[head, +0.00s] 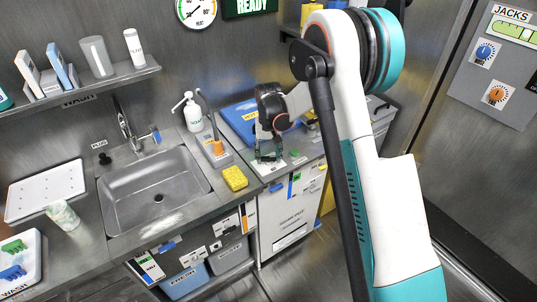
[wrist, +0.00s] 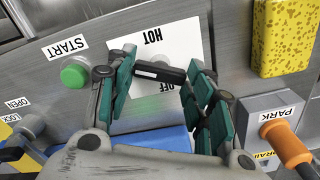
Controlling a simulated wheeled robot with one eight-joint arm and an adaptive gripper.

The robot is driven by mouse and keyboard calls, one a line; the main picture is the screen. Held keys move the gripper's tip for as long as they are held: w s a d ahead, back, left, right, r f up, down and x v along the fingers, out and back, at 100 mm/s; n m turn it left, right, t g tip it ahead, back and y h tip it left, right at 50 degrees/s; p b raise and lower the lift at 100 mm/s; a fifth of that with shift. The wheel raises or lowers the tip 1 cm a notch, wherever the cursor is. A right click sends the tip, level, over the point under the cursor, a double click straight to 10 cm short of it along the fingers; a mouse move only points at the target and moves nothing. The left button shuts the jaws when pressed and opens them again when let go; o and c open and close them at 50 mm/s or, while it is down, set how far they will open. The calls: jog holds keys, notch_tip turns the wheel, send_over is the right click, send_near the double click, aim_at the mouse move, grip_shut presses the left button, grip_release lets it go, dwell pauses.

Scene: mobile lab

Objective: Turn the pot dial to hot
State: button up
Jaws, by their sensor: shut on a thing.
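The pot dial (wrist: 160,72) is a black bar-shaped knob on a white plate (wrist: 183,38) marked HOT on one side and OFF on the other. In the wrist view its bar lies nearly crosswise between the two labels, tilted slightly. My gripper (wrist: 160,90) has its teal fingers on either side of the knob, shut on it. In the head view my gripper (head: 268,150) is down at the counter's right end, over the white plate (head: 266,169); the knob is hidden there.
A green START button (wrist: 75,74) and an OPEN/LOCK knob (wrist: 30,127) are on the wrist view's left. A yellow sponge (wrist: 285,38) and an orange-handled PARK holder (wrist: 285,143) are on its right. The sink (head: 155,190) lies left in the head view.

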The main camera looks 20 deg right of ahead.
aim_at(268, 157)
jog(key=m, duration=1.2)
jog(key=shift+m, duration=0.3)
dwell(0.4)
jog(key=o, duration=1.1)
jog(key=shift+c, duration=0.2)
jog(key=shift+r, duration=0.1)
notch_tip(268, 157, up, 12)
